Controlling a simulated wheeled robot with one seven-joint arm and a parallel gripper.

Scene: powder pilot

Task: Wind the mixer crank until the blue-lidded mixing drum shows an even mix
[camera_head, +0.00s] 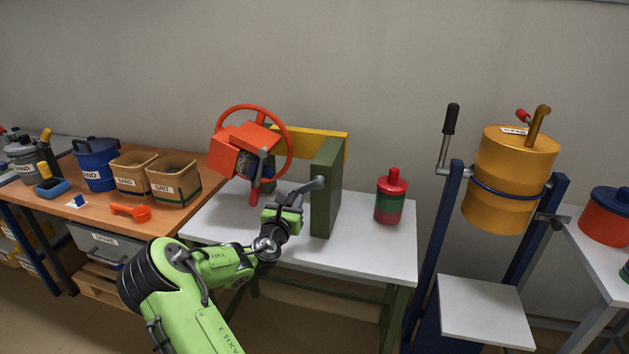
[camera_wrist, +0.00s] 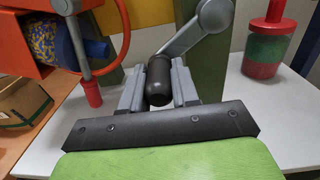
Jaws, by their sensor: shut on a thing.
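The mixer stands on the white table, with a red-orange cage (camera_head: 232,152), a green post (camera_head: 325,190) and a red handwheel (camera_head: 292,150). The mixing drum (camera_wrist: 48,38) sits in the cage; its side shows mingled yellow and blue specks, with a blue end (camera_wrist: 96,48). The cage hides part of the drum. The grey crank arm (camera_wrist: 205,25) comes off the green post and carries a black grip (camera_wrist: 158,82). My gripper (camera_wrist: 158,95), also in the head view (camera_head: 292,206), is shut on this black grip, one finger on each side.
A grey lever with a red handle (camera_head: 254,192) hangs beside the cage. A red-and-green bottle (camera_head: 390,198) stands right of the post. Boxes labelled SAND and GRIT (camera_head: 174,182) stand on the orange bench at left. A yellow drum (camera_head: 507,180) stands on a blue frame at right.

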